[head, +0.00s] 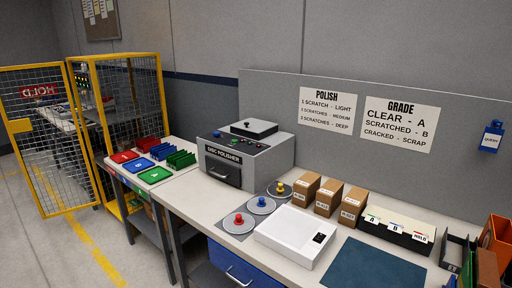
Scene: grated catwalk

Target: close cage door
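The cage door (52,173) is a yellow-framed wire mesh panel at the far left of the head view. It stands swung open, out to the left of the yellow mesh cage (128,100). Its hinge side appears to be the edge nearest the cage. A yellow plate (19,126) sits on its outer left edge. A red sign with white lettering (40,91) shows at the door's upper part. Items inside the cage are partly hidden by mesh. Neither of my grippers is in view.
A side table carries red, blue and green trays (155,175). The long bench holds a grey disc polisher (245,158), discs with knobs, brown boxes (328,200) and a white device (295,236). Open floor with a yellow line (92,250) lies at lower left.

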